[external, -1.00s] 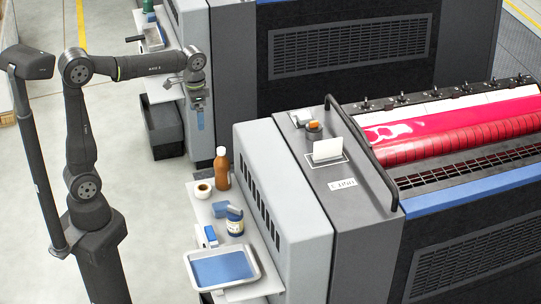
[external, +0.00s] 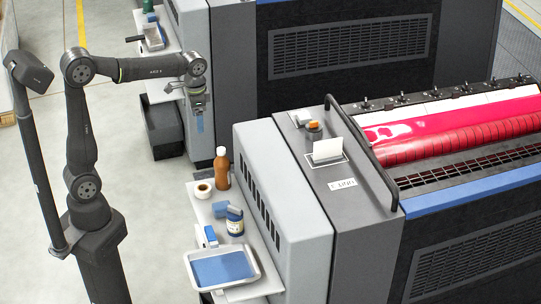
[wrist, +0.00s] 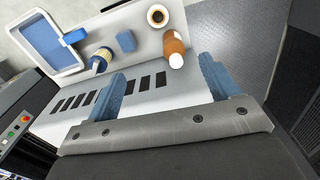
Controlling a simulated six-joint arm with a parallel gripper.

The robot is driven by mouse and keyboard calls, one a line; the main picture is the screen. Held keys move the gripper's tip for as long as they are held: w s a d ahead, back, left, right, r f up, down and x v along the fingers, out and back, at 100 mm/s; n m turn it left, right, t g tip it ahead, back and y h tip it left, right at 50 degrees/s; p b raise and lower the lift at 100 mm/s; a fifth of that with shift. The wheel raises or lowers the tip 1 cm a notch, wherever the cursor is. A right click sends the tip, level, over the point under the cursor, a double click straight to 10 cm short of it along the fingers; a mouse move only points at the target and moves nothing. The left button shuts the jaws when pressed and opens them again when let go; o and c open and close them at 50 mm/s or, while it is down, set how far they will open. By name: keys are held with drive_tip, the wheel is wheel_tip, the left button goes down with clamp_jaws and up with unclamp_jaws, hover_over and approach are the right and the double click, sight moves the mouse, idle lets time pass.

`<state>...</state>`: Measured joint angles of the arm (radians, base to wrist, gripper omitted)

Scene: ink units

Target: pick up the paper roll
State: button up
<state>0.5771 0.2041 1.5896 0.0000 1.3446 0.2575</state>
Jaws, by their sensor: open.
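The paper roll (external: 202,189) is a small cream ring with a dark core on the grey side shelf, at its far end left of the brown bottle. In the wrist view the paper roll (wrist: 157,16) lies near the top, beyond the bottle, with its hole facing the camera. My gripper (external: 199,124) hangs above and beyond the shelf in the external view, well apart from the roll. In the wrist view my gripper's (wrist: 163,78) two blue fingers are spread with nothing between them.
A brown bottle (external: 222,170) stands close beside the roll. A blue block (external: 220,209), a blue-labelled jar (external: 235,221), a blue-white box (external: 207,236) and a metal tray (external: 256,274) share the shelf. The grey machine housing (external: 285,200) rises along the shelf's right side.

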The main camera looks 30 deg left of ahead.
wheel_tip(320, 180, down, 12)
drive_tip(key=m, duration=0.3)
hover_over(205, 184)
drive_tip(key=s, duration=0.2)
wheel_tip(205, 184, down, 11)
drive_tip(key=shift+w+d+f, duration=0.1)
drive_tip(key=shift+d+f, duration=0.05)
drive_tip(key=shift+f, duration=0.9)
drive_tip(key=shift+w+d+f, duration=0.1)
drive_tip(key=shift+d+f, duration=0.05)
drive_tip(key=shift+f, duration=0.9)
drive_tip(key=shift+w+d+f, duration=0.1)
drive_tip(key=shift+d+f, duration=0.05)
drive_tip(key=shift+f, duration=0.9)
drive_tip(key=c, duration=1.1)
drive_tip(key=shift+r, duration=0.1)
